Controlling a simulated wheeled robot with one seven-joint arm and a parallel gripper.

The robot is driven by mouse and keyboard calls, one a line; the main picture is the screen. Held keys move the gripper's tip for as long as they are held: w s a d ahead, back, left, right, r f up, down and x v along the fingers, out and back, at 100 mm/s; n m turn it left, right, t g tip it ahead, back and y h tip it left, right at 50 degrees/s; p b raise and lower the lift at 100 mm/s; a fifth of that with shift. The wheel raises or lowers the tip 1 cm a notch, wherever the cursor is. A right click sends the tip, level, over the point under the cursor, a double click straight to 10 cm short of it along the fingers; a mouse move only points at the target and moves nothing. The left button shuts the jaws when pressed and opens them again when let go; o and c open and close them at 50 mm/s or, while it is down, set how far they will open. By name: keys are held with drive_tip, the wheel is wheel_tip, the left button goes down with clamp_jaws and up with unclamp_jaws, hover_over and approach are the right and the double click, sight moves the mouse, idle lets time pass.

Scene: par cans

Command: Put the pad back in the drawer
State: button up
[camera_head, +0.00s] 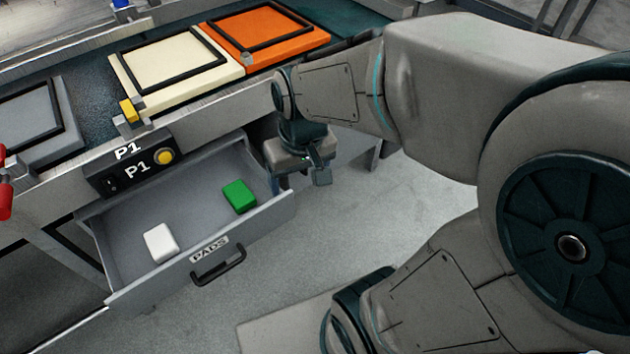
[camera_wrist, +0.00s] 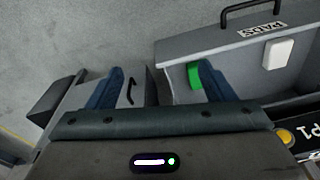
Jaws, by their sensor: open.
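The drawer labelled PADS (camera_head: 270,213) is pulled open under the bench, with a black handle on its front. A white pad (camera_head: 160,243) lies in its left part and a green pad (camera_head: 239,196) in its right part. My gripper (camera_head: 318,175) is open and empty, just beyond the drawer's right end. In the wrist view the open fingers (camera_wrist: 160,72) show the drawer (camera_wrist: 215,62) to the right. The green pad (camera_wrist: 194,80) is partly hidden by the right finger. The white pad (camera_wrist: 277,53) is farther right.
A P1 button box (camera_head: 130,170) hangs at the bench edge above the drawer. Cream (camera_head: 175,62) and orange (camera_head: 262,35) framed panels lie on the bench. The wrist view shows another black handle (camera_wrist: 131,91) between the fingers. The floor (camera_head: 350,230) before the drawer is clear.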

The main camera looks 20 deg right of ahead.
drive_tip(key=shift+m, duration=0.3)
drive_tip(key=s, duration=0.1)
drive_tip(key=s+d, duration=0.2)
drive_tip(key=s, duration=0.1)
drive_tip(key=shift+r, duration=0.3)
drive_tip(key=shift+w, duration=0.1)
